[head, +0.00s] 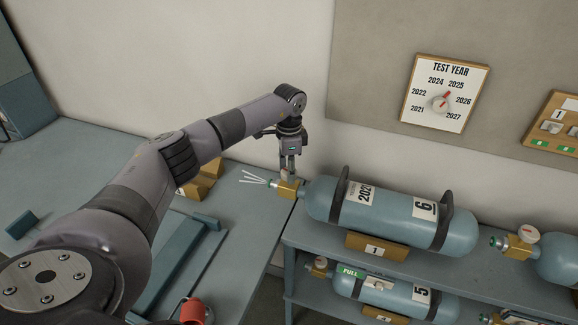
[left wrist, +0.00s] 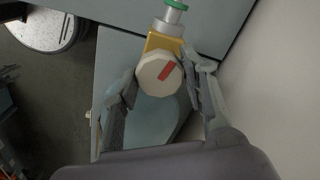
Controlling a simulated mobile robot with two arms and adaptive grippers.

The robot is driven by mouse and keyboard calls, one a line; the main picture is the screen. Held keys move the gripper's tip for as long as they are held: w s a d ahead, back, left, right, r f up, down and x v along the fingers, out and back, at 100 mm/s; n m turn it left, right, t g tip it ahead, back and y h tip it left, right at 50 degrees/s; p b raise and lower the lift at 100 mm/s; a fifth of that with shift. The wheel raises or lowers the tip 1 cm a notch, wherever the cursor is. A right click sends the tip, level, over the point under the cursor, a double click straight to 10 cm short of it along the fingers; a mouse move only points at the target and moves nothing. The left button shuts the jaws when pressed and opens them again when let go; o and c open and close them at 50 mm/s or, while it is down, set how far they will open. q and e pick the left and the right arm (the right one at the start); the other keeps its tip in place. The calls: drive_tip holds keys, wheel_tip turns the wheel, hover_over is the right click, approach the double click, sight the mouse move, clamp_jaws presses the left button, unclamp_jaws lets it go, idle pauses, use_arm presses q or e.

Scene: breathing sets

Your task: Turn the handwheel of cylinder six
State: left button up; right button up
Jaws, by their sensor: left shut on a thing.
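Cylinder six (head: 391,214) is blue-grey and lies on its side on the upper shelf of a rack, with labels "2020" and "6". Its brass valve (head: 290,189) points left, and pale lines fan out from the valve's outlet. My left gripper (head: 287,174) reaches down onto the valve from above. In the left wrist view the handwheel (left wrist: 158,74) is off-white with a red mark, and it sits between the fingers of my left gripper (left wrist: 162,84), which is shut on it. The green-tipped outlet (left wrist: 175,6) shows beyond it. My right gripper is not in view.
Cylinder five (head: 395,296) lies on the lower shelf, with a green "FULL" tag. Another cylinder (head: 560,257) lies to the right. A "TEST YEAR" dial board (head: 445,94) hangs on the wall. A red mug-like object (head: 194,312) stands on the bench (head: 235,222) at left.

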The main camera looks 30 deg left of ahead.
use_arm(q)
drive_tip(key=shift+r+n+p, duration=0.1)
drive_tip(key=shift+n+p, duration=0.35)
drive_tip(key=shift+n, duration=1.05)
drive_tip(key=o, duration=1.2)
drive_tip(key=shift+c, duration=0.2)
wheel_tip(320, 180, up, 12)
